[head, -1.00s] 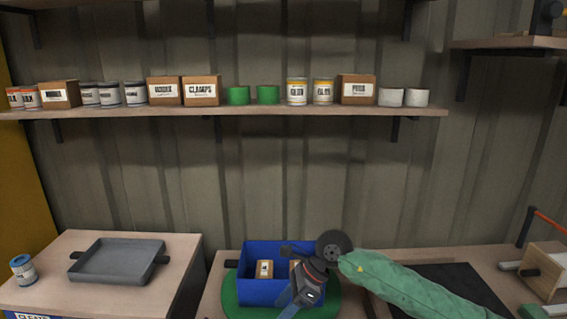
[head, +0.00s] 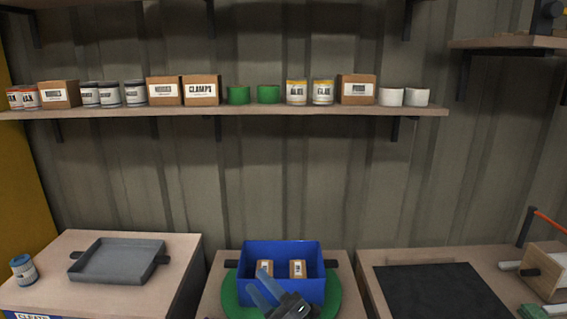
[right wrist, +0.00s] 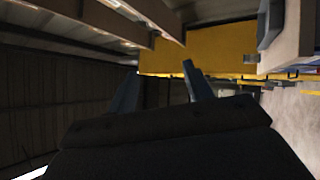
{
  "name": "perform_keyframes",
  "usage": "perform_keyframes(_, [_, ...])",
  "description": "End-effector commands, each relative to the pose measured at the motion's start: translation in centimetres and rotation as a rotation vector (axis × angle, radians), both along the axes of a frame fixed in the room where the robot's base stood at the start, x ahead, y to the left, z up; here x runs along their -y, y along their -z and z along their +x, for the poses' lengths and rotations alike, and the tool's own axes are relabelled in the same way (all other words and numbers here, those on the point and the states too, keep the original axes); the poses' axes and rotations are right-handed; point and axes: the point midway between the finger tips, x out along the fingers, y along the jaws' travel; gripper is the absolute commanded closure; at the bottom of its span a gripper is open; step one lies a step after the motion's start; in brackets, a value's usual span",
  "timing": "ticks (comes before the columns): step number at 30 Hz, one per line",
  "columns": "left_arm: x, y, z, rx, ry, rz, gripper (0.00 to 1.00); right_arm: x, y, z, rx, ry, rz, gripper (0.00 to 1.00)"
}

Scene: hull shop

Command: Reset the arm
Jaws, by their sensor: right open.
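My right gripper (head: 257,280) is at the bottom of the head view, in front of the blue box. Its jaws are apart and hold nothing. In the right wrist view its two fingers (right wrist: 158,80) stand apart with nothing between them. The blue box (head: 282,250) sits on a green round base (head: 331,301) on the middle table. The gripper hides part of the box's front. My left gripper is not in view.
A grey tray (head: 118,262) and a blue-white can (head: 23,270) stand on the left table. A dark mat (head: 440,287) lies bare on the right table, beside a wooden block (head: 547,272). A wall shelf (head: 230,112) holds cartons, cans and cups.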

Motion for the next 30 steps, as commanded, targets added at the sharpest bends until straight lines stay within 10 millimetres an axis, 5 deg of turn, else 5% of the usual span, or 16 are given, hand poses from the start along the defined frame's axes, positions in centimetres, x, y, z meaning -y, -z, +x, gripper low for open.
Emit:
perform_keyframes(8, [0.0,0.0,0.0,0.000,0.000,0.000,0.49,6.0,7.6,0.7,-0.526,0.232,0.270,0.49])
perform_keyframes(14, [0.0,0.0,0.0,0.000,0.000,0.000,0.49,9.8,15.4,-1.7,-0.917,0.389,0.425,0.49])
perform_keyframes(20, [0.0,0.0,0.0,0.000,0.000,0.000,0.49,12.6,23.6,-7.2,-1.319,0.536,0.543,0.49])
perform_keyframes(24, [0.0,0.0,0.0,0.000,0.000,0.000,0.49,13.7,28.6,-12.8,-1.599,0.629,0.603,0.49])
perform_keyframes(30, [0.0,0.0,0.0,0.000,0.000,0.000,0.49,14.5,32.9,-20.3,-1.916,0.728,0.643,0.49])
